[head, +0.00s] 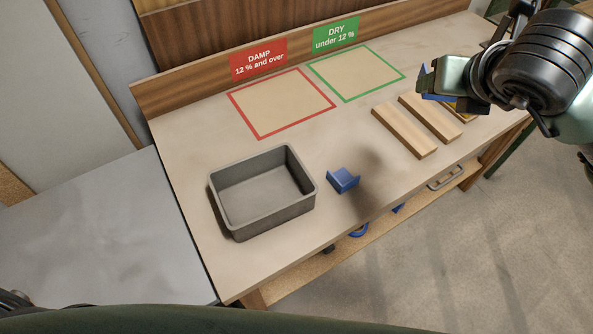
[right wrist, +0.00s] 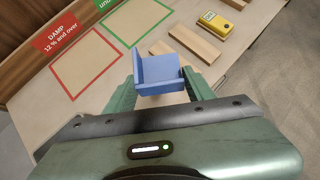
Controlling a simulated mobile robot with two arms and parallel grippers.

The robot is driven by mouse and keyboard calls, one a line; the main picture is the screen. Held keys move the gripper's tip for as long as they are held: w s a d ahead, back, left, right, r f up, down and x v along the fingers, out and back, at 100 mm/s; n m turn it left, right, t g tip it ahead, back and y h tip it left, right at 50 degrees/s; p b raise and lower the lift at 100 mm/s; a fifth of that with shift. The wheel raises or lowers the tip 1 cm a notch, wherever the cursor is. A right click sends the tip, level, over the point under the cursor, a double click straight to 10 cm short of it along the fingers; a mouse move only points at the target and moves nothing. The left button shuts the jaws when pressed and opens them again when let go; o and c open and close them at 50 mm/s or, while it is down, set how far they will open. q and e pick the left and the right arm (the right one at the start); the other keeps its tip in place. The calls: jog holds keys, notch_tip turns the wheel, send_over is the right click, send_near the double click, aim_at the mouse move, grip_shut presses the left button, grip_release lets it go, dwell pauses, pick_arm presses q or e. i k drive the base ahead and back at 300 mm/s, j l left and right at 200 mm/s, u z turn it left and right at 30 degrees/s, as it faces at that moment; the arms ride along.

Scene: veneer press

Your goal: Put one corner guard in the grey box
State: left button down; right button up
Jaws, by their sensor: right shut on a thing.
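The grey box (head: 228,226) stands empty on the bench, left of centre in the head view. One blue corner guard (head: 343,180) lies on the bench just right of the box. My right gripper (head: 430,84) is at the upper right of the head view, raised over the bench. It is shut on another blue corner guard (right wrist: 160,72), which sits between the green fingers in the right wrist view. In the head view only a small part of this held guard (head: 437,97) shows below the gripper. My left gripper is not in view.
Wooden strips (head: 404,130) lie on the bench right of the outlined areas, beside a yellow device (right wrist: 214,24) partly hidden in the head view. The red DAMP outline (head: 262,138) and green DRY outline (head: 345,102) are empty. Blue items (head: 398,208) show below the bench top.

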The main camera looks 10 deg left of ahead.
aim_at(272, 198)
jog(key=i+l+u, duration=0.1)
jog(key=l+u, duration=0.7)
jog(key=l, duration=0.2)
jog(key=u, duration=1)
